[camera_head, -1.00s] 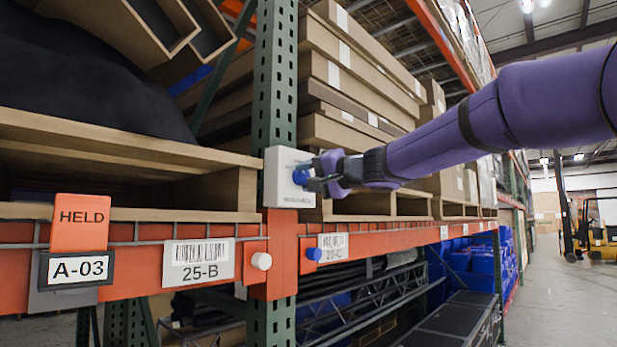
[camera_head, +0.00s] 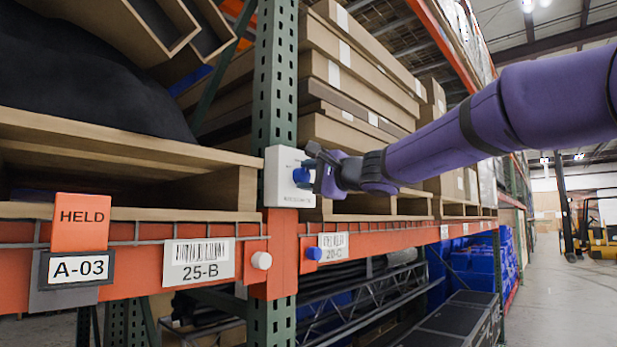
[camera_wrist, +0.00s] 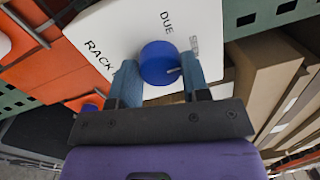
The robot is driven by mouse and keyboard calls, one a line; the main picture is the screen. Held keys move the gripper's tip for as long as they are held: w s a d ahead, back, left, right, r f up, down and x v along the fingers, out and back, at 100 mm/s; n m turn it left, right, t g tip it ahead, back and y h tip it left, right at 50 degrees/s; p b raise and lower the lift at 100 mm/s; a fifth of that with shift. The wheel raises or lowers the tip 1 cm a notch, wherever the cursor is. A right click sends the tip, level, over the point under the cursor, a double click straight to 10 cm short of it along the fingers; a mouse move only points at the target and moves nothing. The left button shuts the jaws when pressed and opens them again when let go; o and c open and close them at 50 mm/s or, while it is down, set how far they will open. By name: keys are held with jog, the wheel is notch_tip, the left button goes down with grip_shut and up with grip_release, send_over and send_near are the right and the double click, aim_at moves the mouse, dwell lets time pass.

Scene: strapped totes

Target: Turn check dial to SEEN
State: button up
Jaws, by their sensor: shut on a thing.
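The check dial is a round blue knob (camera_head: 300,175) on a white box (camera_head: 283,190) fixed to the green rack post. In the wrist view the knob (camera_wrist: 158,62) sits between the two blue fingers of my gripper (camera_wrist: 162,76), which is shut on it. A small grey pointer mark on the knob points right, toward the finger on that side. The box face (camera_wrist: 125,30) reads "RACK" at left and "DUE" at top. In the head view my gripper (camera_head: 317,172) meets the box from the right.
An orange beam (camera_head: 140,234) runs below the box, with a red HELD tag (camera_head: 81,222), an A-03 plate (camera_head: 78,268) and a 25-B label (camera_head: 199,262). A white knob (camera_head: 261,261) and another blue knob (camera_head: 314,254) sit on the beam. The aisle at right is open.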

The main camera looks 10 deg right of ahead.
dwell(0.5)
jog(key=o, duration=0.9)
jog(key=v, duration=1.1)
jog(key=shift+f, duration=0.1)
